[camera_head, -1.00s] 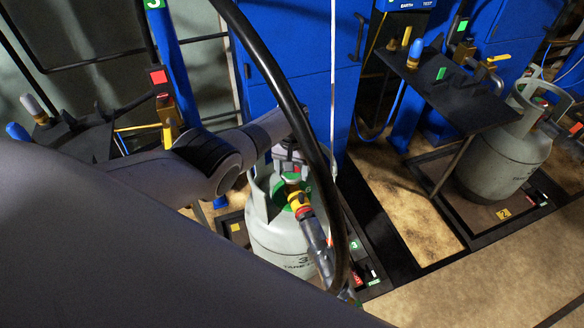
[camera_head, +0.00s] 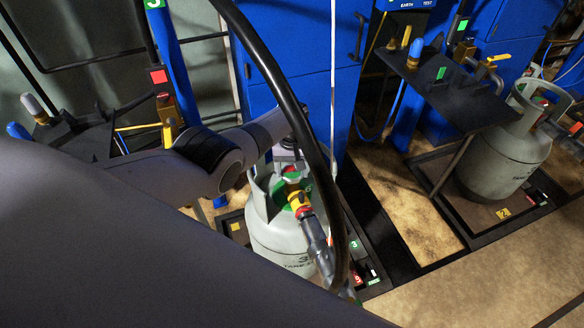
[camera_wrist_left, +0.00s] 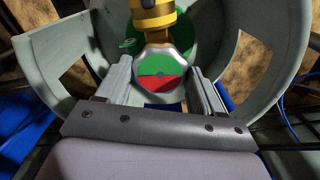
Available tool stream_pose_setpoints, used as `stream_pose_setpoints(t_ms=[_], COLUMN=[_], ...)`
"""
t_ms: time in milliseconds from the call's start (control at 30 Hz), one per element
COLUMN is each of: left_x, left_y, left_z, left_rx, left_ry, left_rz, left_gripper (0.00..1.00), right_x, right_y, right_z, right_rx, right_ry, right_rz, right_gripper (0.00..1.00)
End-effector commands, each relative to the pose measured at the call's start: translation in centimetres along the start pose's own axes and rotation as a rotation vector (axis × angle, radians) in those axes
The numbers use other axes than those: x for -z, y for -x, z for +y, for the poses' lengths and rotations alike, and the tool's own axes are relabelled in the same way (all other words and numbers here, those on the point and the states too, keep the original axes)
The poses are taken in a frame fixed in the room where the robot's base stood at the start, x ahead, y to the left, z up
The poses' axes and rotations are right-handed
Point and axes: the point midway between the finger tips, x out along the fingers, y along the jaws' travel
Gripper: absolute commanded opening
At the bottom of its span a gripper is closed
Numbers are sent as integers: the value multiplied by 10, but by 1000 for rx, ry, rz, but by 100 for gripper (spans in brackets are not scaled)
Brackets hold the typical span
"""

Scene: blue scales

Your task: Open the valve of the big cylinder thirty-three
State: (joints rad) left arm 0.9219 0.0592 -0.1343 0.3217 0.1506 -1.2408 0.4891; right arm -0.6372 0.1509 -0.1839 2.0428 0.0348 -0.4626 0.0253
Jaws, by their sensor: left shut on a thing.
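The big grey cylinder (camera_head: 268,236) stands upright in a floor bay at the centre of the head view. Its number is partly hidden behind the hose fitting. Its valve knob (camera_wrist_left: 165,66) shows in the wrist view, green on the upper part of its face and red on the lower. My left gripper (camera_wrist_left: 162,74) is shut on the valve knob, one finger on each side. In the head view the left gripper (camera_head: 290,160) is above the cylinder's collar. A yellow and red connector (camera_head: 298,202) with a grey hose fitting is joined at the valve.
A thick black hose (camera_head: 282,92) arcs in front of my left arm and the cylinder. A second grey cylinder (camera_head: 498,160) stands at the right, beside a dark shelf (camera_head: 455,98). Blue cabinets (camera_head: 290,60) stand behind. The floor between the cylinders is clear.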

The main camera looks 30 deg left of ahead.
Motion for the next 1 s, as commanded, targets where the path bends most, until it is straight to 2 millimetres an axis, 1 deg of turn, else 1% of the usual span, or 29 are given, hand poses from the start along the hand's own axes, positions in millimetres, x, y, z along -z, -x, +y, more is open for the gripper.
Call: stream_pose_setpoints(t_ms=[33, 67, 100, 133, 400, 500, 667, 833, 1000], left_x=[0, 0, 0, 0, 0, 0, 0, 0, 0], left_y=[0, 0, 0, 0, 1, 5, 21, 44, 62], left_z=[0, 0, 0, 0, 0, 0, 0, 0, 0], left_rx=[1, 1, 0, 0, 0, 0, 0, -1, 0], left_ry=[0, 0, -1, -1, -1, -1, -1, -1, -1], left_rz=[-1, -1, -1, -1, 0, 0, 0, 1, 0], left_gripper=[36, 73, 86, 92, 92, 92, 92, 92, 92], right_x=[0, 0, 0, 0, 0, 3, 15, 28, 29], right_y=[0, 0, 0, 0, 0, 2, 11, 21, 26], right_z=[0, 0, 0, 0, 0, -1, -1, 0, 4], right_rx=[0, 0, 0, 0, 0, 0, -1, -6, -16], right_ry=[-1, -1, -2, -2, -2, -1, 2, 10, 17], right_rz=[0, 0, 0, 0, 0, 0, 4, 11, 7], right_gripper=[38, 38, 38, 38, 38, 38, 38, 38, 38])
